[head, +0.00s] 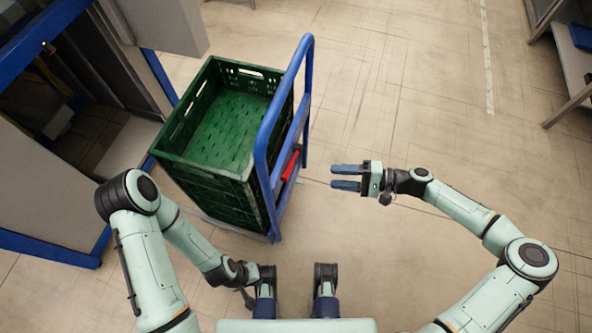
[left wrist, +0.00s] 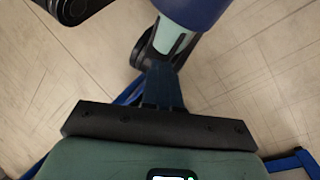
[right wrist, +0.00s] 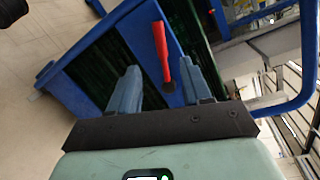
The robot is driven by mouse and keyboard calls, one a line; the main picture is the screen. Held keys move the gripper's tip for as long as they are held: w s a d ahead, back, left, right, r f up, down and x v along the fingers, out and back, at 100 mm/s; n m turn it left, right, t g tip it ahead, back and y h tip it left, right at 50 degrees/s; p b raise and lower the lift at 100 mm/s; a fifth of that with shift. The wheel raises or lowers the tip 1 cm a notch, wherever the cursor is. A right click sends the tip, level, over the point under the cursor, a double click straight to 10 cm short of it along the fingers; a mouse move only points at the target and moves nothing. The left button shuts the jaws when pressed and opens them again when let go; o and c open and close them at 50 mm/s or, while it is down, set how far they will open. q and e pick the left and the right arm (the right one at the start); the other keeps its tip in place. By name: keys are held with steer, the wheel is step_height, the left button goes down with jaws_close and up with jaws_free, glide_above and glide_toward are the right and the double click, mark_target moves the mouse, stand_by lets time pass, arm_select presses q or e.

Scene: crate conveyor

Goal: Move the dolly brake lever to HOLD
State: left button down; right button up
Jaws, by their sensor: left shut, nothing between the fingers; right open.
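The dolly (head: 261,150) has a blue tubular handle frame and carries green crates. Its red brake lever (head: 290,165) sits on the blue frame on the side facing my right gripper. In the right wrist view the red lever (right wrist: 161,50) stands out from a blue panel, with a dark pivot at its lower end. No HOLD marking is readable. My right gripper (head: 333,176) is open and empty, a short gap to the right of the lever and pointing at it.
The top green crate (head: 247,80) is empty. A blue-framed machine (head: 60,245) stands left of the dolly. A table (head: 575,60) stands at the far right. The floor (head: 400,100) right of the dolly is clear.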

mark_target(292, 163)
arm_select(q)
steer(key=shift+w+a+f+t+b, duration=0.2)
steer(key=shift+w+a+f+b, duration=0.15)
steer(key=shift+w+f, duration=0.2)
steer(key=shift+w+a+f+t+b, duration=0.2)
steer(key=shift+w+f+b, duration=0.2)
steer(key=shift+w, duration=0.1)
arm_select(e)
steer(key=x, duration=1.3)
steer(key=shift+s, duration=0.2)
jaws_close()
